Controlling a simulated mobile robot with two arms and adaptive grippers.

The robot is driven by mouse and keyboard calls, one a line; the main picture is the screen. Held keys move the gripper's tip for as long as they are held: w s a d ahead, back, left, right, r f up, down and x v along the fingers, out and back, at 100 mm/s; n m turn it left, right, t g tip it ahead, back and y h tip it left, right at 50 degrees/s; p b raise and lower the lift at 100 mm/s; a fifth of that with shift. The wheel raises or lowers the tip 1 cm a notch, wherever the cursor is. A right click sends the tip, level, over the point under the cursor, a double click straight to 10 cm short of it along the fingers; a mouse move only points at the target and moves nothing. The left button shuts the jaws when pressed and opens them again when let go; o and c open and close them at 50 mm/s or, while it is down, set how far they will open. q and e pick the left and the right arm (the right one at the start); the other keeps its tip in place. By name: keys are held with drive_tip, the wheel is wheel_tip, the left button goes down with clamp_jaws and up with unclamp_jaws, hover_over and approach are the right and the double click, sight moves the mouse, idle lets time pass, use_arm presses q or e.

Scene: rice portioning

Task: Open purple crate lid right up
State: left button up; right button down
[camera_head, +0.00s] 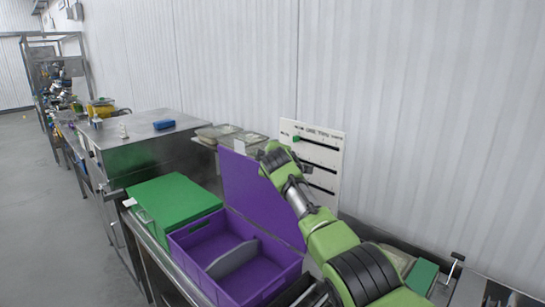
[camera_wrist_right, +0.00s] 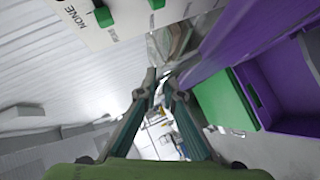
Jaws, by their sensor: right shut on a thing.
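The purple crate (camera_head: 190,240) stands open on the counter at the lower middle of the head view, with a grey divider (camera_head: 233,258) inside. Its purple lid (camera_head: 250,195) stands up steeply along the crate's far right side. My right gripper (camera_head: 270,157) is at the lid's upper edge, its fingertips partly hidden in the head view. In the right wrist view the two fingers (camera_wrist_right: 160,88) are close together, with the lid (camera_wrist_right: 212,50) beside the right finger; the exact contact is hard to see. My left gripper is not in view.
A green-lidded crate (camera_head: 172,205) sits left of the purple crate. A white panel with dark slots (camera_head: 318,150) stands behind the lid near the wall. Clear trays (camera_head: 232,137) lie at the back, and a steel box with a blue item (camera_head: 164,124) stands further left.

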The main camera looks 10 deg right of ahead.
drive_tip(key=shift+f, duration=0.15)
drive_tip(key=c, duration=2.2)
unclamp_jaws()
drive_tip(key=shift+o, duration=0.2)
drive_tip(key=shift+s+a, duration=0.1)
drive_tip(key=v, duration=1.1)
drive_tip(key=shift+s+r, duration=0.25)
drive_tip(key=shift+s, duration=0.05)
